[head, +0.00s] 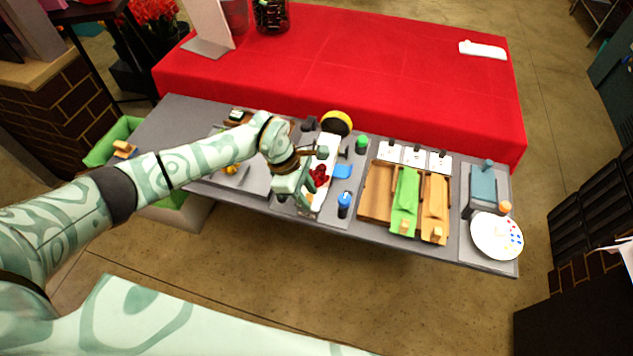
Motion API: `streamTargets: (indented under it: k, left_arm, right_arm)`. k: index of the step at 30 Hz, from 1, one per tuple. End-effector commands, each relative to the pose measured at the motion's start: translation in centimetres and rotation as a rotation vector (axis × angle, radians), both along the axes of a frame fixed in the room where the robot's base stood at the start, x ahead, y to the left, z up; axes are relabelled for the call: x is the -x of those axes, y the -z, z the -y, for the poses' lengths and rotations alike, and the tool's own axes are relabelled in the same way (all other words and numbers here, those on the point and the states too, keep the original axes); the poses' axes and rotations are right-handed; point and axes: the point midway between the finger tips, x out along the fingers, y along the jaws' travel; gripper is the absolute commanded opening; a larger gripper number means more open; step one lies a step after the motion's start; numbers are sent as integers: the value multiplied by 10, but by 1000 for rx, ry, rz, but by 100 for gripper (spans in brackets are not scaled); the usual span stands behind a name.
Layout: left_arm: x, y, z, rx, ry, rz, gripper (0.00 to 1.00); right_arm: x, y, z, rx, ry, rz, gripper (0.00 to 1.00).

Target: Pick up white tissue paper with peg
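A white sheet that looks like tissue paper (329,143) lies lengthwise on the grey table, left of the wooden tray. Dark red flowers (319,174) lie on it. My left gripper (312,176) is over the left side of this sheet, beside the flowers, and hides part of it. I cannot tell whether its fingers are apart or touching anything. No peg can be made out on the white sheet. My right gripper is not in view.
Right of the sheet are a blue-capped bottle (344,203), a blue piece (343,171) and a green round item (362,142). A yellow-black roll (337,122) stands behind. A white plate (496,236) is at the right end. A red-covered table (400,75) stands behind.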

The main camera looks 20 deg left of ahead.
Motion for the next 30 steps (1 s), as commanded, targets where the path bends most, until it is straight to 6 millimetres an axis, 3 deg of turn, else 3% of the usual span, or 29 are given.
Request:
streamTargets:
  k: [4,7,8,20,30]
  left_arm:
    - [0,-1,0,0,0,0,30]
    - [0,-1,0,0,0,0,2]
    - [0,-1,0,0,0,0,0]
    - [-1,-6,0,1,0,1,0]
    - [6,-41,-2,0,1,2,0]
  right_arm:
    - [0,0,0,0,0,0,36]
    - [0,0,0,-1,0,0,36]
    - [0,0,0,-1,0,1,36]
    - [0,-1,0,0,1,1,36]
    - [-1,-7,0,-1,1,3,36]
